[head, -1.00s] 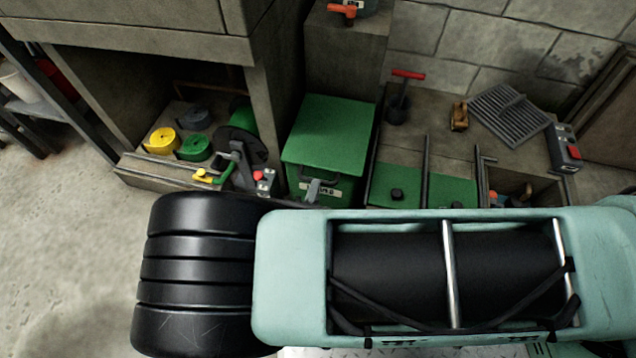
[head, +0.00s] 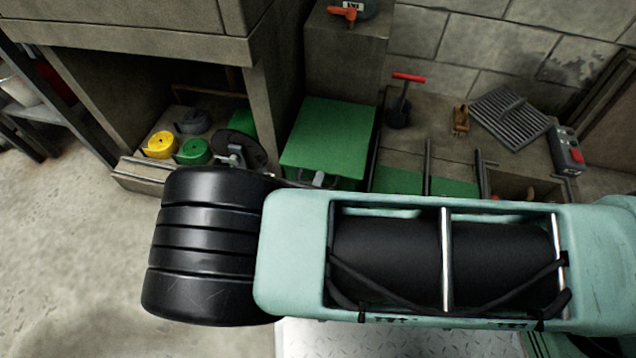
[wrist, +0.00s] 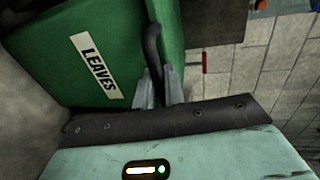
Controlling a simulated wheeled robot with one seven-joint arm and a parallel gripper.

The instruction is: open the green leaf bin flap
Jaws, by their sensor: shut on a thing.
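The green leaf bin (head: 328,138) stands at middle in the head view, with its flat top showing and its front mostly hidden behind my arm. In the wrist view, its green face (wrist: 95,30) carries a white LEAVES label (wrist: 97,66). A dark curved handle (wrist: 152,48) stands out from this face. My gripper (wrist: 160,88) is shut on the handle, with a grey finger on either side of its lower end. The flap looks shut in the head view, but its front edge is largely hidden.
A yellow coil (head: 160,145) and a green coil (head: 194,152) lie on the shelf at left. A red-handled tool (head: 402,100), a grey grate (head: 508,118) and a box with a red button (head: 567,150) are at right. Open floor lies at lower left.

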